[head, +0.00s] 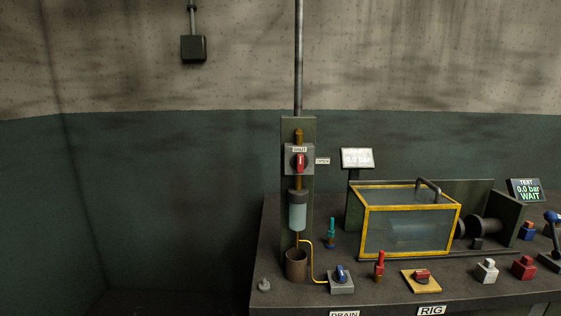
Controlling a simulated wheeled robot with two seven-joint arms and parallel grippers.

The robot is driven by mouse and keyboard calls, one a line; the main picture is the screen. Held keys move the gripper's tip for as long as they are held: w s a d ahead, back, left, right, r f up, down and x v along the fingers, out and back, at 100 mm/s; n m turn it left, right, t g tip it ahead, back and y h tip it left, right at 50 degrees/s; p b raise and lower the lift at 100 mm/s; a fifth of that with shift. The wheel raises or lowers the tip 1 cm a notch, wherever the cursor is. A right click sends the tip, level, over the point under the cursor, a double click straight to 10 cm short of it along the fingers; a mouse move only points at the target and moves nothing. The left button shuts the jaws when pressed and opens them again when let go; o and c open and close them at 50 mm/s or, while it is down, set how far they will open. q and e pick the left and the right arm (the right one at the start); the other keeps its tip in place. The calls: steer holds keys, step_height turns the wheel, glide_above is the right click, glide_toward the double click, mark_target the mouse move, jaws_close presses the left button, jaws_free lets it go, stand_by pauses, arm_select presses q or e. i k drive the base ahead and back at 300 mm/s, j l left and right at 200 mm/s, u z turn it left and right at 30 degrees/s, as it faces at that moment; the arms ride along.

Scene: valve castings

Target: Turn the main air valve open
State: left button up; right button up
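The main air valve (300,162) is a grey box with a red handle on an upright panel at the middle of the head view. Its red handle stands upright. A small label above it appears to read "SHUT", and an "OPEN" label (322,161) sits to its right. A grey pipe (298,60) comes down from above to the panel. Neither of my grippers shows in the head view.
A yellow-framed clear guard box (408,254), a blue-handled drain valve (341,280), red and green upright handles, and several small blocks stand on the dark bench. A display (525,190) reads 0.0 bar, WAIT.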

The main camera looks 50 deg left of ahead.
mark_target(299, 161)
steer(key=u, duration=1.4)
